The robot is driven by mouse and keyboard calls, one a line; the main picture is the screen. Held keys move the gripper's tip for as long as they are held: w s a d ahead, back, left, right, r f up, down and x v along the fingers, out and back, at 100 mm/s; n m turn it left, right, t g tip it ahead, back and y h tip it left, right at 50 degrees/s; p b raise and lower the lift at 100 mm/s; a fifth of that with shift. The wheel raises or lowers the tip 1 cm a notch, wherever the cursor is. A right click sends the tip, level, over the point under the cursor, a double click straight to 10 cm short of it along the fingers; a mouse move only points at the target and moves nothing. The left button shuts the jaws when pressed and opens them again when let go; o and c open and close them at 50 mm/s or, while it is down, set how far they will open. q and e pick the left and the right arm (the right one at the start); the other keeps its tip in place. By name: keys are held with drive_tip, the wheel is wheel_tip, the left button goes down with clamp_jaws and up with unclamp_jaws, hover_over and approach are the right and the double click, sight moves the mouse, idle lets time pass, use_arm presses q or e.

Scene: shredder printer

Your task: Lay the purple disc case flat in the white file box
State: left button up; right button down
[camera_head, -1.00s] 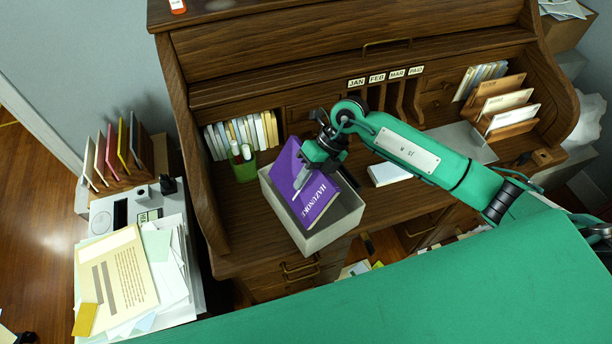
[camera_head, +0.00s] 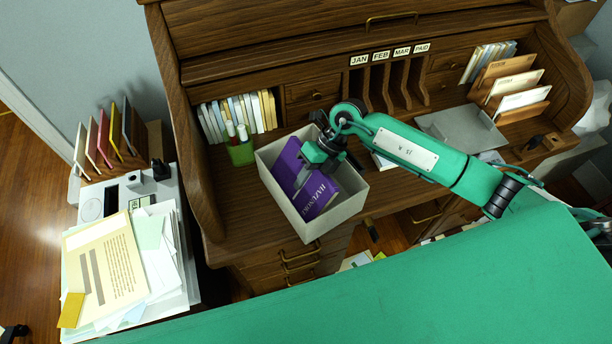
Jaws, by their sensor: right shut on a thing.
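The purple disc case (camera_head: 312,196) with white lettering is inside the white file box (camera_head: 318,231), below its rim and leaning or lying; its exact tilt is hard to tell. The box stands on the desk's front left part. My right gripper (camera_head: 303,178) reaches down into the box and is shut on the case. Its fingers partly hide the middle of the case. The box floor under the case is mostly hidden. My left gripper is not in view.
A green pen cup (camera_head: 241,153) stands close to the box's back left, before a row of books (camera_head: 238,114). A grey laptop-like plate (camera_head: 462,132) and letter rack (camera_head: 515,92) are at right. A shredder or printer with papers (camera_head: 120,265) stands left.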

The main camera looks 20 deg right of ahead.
drive_tip(key=shift+f, duration=0.2)
drive_tip(key=c, duration=1.3)
unclamp_jaws()
drive_tip(key=shift+o, duration=0.2)
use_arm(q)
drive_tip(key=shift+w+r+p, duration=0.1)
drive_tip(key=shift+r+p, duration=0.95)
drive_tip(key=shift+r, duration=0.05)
use_arm(e)
drive_tip(key=shift+v, duration=2.5)
